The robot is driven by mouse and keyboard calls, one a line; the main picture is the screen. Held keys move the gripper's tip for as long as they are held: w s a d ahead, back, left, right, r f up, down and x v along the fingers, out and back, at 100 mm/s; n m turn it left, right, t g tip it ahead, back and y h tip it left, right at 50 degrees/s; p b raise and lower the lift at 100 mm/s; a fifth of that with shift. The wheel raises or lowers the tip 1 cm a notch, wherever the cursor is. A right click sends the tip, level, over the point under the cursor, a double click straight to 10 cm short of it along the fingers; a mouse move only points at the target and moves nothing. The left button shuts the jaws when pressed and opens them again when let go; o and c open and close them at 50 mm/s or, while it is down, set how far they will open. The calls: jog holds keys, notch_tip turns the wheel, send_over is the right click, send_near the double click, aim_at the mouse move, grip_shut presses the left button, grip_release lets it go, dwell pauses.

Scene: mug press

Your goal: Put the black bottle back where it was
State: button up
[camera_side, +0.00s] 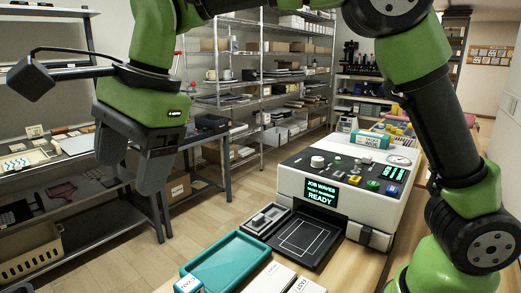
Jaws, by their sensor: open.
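My gripper (130,172) hangs at the left of the side view, high in front of the shelves. Its two dark fingers point down and stand apart, with nothing visible between them. I cannot make out a black bottle in this view. The white press (345,195) stands on the wooden table at the right, its screen reading "READY". A black plate (303,240) with a white outlined square extends from its front. A small grey holder (265,220) sits left of the plate.
A teal tray (237,235) lies in front of the press, with a small white-and-teal box (188,284) at its near corner. White papers or a booklet (285,277) lie right of the tray. A teal-and-white box (370,139) sits atop the press. Shelves stand behind.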

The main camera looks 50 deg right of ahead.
jog(key=s+d+r+n+t, duration=0.2)
jog(key=s+d+r+n, duration=0.25)
jog(key=s+d, duration=0.5)
jog(key=s+d+f+n+t, duration=0.2)
jog(key=s+d+f+n, duration=0.2)
jog(key=s+d+n, duration=0.3)
jog(key=shift+s+d+f+t+h, duration=0.3)
jog(key=shift+s+h, duration=0.1)
jog(key=shift+s, duration=0.8)
